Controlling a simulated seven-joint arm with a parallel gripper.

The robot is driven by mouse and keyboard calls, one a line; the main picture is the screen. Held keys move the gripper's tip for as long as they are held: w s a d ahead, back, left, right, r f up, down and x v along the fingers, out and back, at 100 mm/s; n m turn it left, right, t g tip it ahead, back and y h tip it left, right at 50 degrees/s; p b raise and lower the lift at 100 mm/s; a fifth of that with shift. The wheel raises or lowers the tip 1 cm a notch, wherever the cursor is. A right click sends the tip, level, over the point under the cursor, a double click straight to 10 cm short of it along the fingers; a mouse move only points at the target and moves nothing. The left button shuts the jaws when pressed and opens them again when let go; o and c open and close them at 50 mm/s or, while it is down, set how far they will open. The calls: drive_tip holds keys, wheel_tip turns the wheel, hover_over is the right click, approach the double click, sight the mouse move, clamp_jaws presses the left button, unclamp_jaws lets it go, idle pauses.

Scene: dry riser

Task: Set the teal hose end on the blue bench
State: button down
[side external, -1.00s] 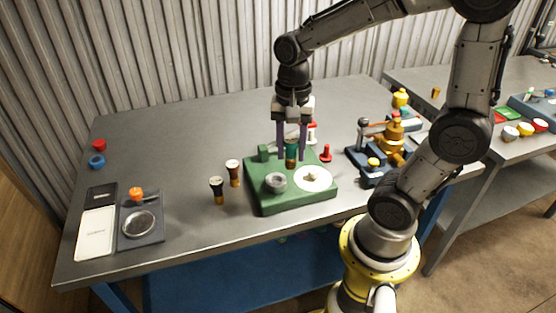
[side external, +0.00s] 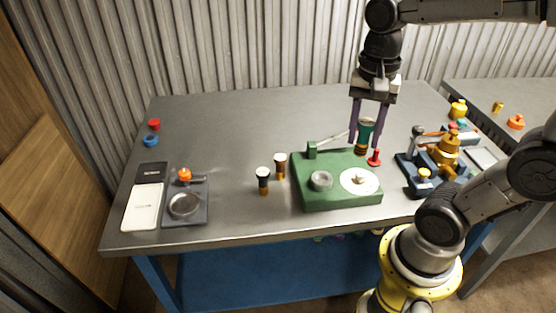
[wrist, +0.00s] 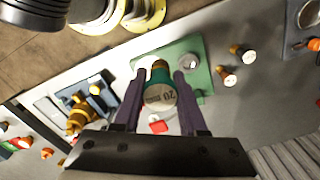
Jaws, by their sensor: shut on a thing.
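The teal hose end (side external: 366,128), with a brass lower part, is held upright between the purple fingers of my gripper (side external: 365,143). It hangs above the back right of the green base plate (side external: 335,199), apparently clear of it. In the wrist view the teal hose end (wrist: 158,76) sits between both fingers, its round face marked "20" toward the camera. The bench (side external: 240,125) has a grey top, blue legs and a blue lower shelf (side external: 250,272).
A brass valve fixture (side external: 443,155) and a red piece (side external: 374,158) are at right. A scale (side external: 184,206) is at left. The bench's back left middle is clear.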

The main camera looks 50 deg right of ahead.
drive_tip(key=w+d+f, duration=0.1)
drive_tip(key=w+f, duration=0.4)
drive_tip(key=w, duration=0.3)
drive_tip(key=w+d+f, duration=0.2)
drive_tip(key=w+f, duration=0.2)
drive_tip(key=w, duration=0.5)
drive_tip(key=w+d+f, duration=0.1)
drive_tip(key=w+f, duration=0.4)
drive_tip(key=w, duration=0.4)
drive_tip(key=shift+d+f, duration=0.15)
drive_tip(key=shift+f, duration=0.15)
drive_tip(key=shift+w+f, duration=0.5)
drive_tip(key=shift+f, duration=1.55)
drive_tip(key=shift+s+f, duration=0.1)
drive_tip(key=shift+f, duration=0.05)
drive_tip(key=shift+c, duration=2.3)
unclamp_jaws()
